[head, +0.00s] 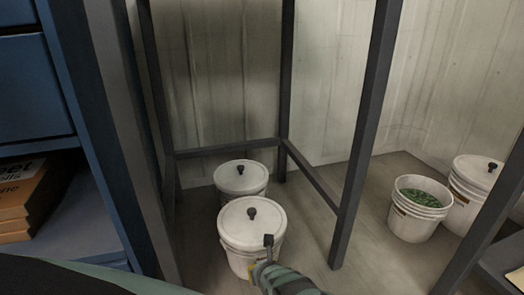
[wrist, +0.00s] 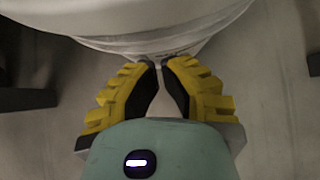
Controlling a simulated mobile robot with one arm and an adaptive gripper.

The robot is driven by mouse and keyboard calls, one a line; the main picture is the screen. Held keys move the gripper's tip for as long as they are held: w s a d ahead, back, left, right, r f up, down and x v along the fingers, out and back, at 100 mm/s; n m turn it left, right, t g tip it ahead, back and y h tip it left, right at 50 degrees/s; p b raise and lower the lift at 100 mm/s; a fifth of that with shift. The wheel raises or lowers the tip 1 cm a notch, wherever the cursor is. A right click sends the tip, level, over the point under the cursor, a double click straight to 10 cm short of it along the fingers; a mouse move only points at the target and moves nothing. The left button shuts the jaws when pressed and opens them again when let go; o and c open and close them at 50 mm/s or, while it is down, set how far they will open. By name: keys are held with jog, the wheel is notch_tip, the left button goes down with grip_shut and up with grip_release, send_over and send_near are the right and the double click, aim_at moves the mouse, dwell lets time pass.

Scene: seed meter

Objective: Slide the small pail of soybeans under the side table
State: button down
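A white lidded pail (head: 252,235) with a black knob stands upright on the floor, between the front legs of the dark metal frame of the side table (head: 362,135). Its contents are hidden and its label cannot be read. My gripper (head: 268,241) is at its front right side. In the wrist view, the yellow fingers (wrist: 160,66) have their tips drawn together, with nothing visible between them. They point at the white pail's wall (wrist: 160,22), at or very near it; I cannot tell whether they touch.
A second lidded white pail (head: 241,178) stands just behind, inside the frame. An open pail of green contents (head: 418,208) and another lidded pail (head: 470,194) stand to the right. A blue shelf unit (head: 85,215) is at left. Clear floor lies right of the front pail.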

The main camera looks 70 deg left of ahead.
jog(key=d+f+p+v, duration=0.1)
jog(key=p+v, duration=1.1)
jog(key=p, duration=0.1)
jog(key=shift+d+f+p, duration=0.25)
jog(key=shift+d+p, duration=0.1)
jog(key=shift+d, duration=0.2)
